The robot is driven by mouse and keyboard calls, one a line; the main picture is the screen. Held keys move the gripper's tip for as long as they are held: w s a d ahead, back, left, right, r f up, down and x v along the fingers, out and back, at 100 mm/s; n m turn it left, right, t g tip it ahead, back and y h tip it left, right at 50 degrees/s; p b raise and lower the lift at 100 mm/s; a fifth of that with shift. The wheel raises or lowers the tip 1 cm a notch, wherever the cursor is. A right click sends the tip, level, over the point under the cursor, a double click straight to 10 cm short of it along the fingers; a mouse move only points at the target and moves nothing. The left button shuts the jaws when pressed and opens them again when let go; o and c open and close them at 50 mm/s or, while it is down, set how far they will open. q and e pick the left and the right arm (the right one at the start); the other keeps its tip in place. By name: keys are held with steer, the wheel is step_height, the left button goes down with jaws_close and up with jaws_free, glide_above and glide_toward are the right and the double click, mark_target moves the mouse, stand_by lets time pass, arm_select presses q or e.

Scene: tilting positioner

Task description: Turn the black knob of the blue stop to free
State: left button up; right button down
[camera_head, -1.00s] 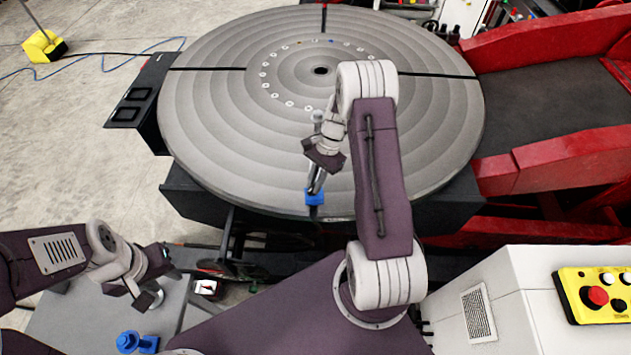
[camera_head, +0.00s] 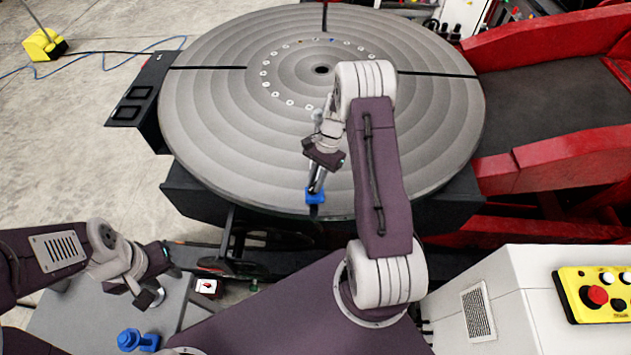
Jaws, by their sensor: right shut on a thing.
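A small blue piece (camera_head: 315,196) sits at the near rim of the large round grey plate. My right gripper (camera_head: 317,184) comes down from above, its fingers closed at the top of this blue piece. No black knob can be made out; the fingers may cover it, and I cannot tell whether this piece is the blue stop. Another blue part (camera_head: 130,340), with a rounded head and a block beside it, lies on the grey table at the lower left. My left gripper (camera_head: 150,296) hangs above that table, apart from this part; its jaw opening is unclear.
The round plate (camera_head: 215,120) has dark radial slots and a ring of pale holes. Red beams (camera_head: 560,160) stand at the right. A white cabinet with a yellow button box (camera_head: 600,294) is at the lower right. A small red-and-white box (camera_head: 207,287) is below the plate.

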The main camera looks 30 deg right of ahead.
stand_by(0.5)
steer(key=c, duration=1.4)
jaws_free()
steer(key=shift+r, duration=0.1)
steer(key=b+v, duration=0.2)
steer(key=v, duration=0.7)
